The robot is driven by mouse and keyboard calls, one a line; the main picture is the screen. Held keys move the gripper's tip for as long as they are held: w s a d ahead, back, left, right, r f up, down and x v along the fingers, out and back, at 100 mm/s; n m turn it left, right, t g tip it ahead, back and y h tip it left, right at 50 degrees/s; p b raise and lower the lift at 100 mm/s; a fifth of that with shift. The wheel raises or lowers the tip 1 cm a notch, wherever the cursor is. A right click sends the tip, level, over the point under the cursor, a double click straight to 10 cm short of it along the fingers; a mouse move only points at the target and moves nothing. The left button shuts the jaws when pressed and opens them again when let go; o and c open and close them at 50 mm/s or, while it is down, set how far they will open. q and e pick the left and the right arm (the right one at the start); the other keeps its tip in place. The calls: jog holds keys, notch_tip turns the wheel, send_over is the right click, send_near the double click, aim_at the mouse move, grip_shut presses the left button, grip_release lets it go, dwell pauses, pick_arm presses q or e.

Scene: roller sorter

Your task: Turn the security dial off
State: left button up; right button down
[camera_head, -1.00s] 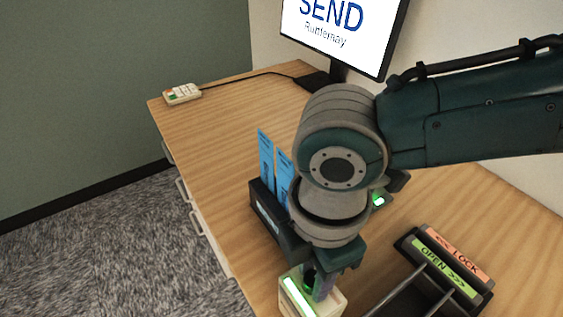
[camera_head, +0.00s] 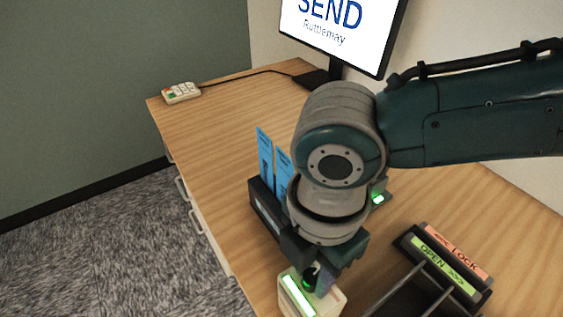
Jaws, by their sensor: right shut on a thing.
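The security dial is a black knob (camera_head: 311,279) on a small cream box (camera_head: 332,306) with a lit green strip (camera_head: 297,295), at the bottom centre of the head view. My right gripper (camera_head: 319,277) points down over the box and is shut on the knob. The wrist and fingers hide part of the knob and the back of the box. My left gripper is not in view.
A black holder (camera_head: 268,213) with blue cards (camera_head: 265,158) stands just behind and left of my right wrist. A black LOCK/OPEN slider unit (camera_head: 405,243) lies to the right. The desk's left side is clear.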

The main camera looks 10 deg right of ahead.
aim_at(313, 276)
jog(key=n, duration=0.4)
jog(key=shift+n, duration=2.2)
jog(key=c, duration=0.6)
grip_release()
jog(key=shift+r, duration=0.1)
notch_tip(313, 276, up, 10)
jog(key=shift+p, duration=0.35)
